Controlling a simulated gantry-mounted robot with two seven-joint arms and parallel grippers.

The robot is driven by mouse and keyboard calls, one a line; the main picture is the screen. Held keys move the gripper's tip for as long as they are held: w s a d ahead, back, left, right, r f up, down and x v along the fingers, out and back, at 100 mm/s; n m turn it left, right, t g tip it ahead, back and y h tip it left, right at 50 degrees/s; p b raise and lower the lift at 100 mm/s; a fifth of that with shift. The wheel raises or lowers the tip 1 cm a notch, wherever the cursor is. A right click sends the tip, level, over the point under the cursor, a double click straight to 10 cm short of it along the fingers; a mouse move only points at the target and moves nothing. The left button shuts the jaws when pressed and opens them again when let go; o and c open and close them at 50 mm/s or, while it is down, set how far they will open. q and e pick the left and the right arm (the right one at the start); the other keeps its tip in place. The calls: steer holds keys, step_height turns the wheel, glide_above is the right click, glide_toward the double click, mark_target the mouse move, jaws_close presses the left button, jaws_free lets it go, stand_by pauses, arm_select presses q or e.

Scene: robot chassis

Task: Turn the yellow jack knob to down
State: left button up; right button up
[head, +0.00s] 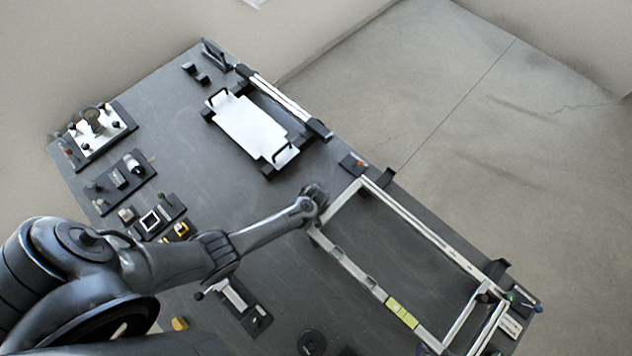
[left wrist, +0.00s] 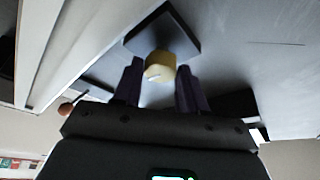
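In the left wrist view the yellow knob (left wrist: 159,67) stands out from a dark square plate (left wrist: 185,35). A short pale mark shows on its face. My left gripper (left wrist: 160,72) has its two dark fingers on either side of the knob, apart from each other. The gap is barely wider than the knob, and I cannot tell whether the fingers press on it. In the head view my left gripper (head: 318,196) is by the near corner of the pale frame; the knob is not visible there. My right gripper is not in view.
The pale rectangular frame (head: 372,282) lies to the right of my left gripper. A white tray (head: 250,130) with black handles stands behind it. Several small devices, such as a white panel (head: 88,141), line the left side of the dark board (head: 170,110).

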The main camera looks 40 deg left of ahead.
arm_select(q)
steer(key=o, duration=0.4)
steer(key=shift+r, duration=0.1)
steer(key=shift+s+d+r+p, duration=0.2)
steer(key=shift+r+p, duration=0.15)
steer(key=shift+r, duration=0.25)
steer(key=p+v, duration=0.1)
steer(key=v, duration=0.8)
steer(key=shift+r, duration=0.15)
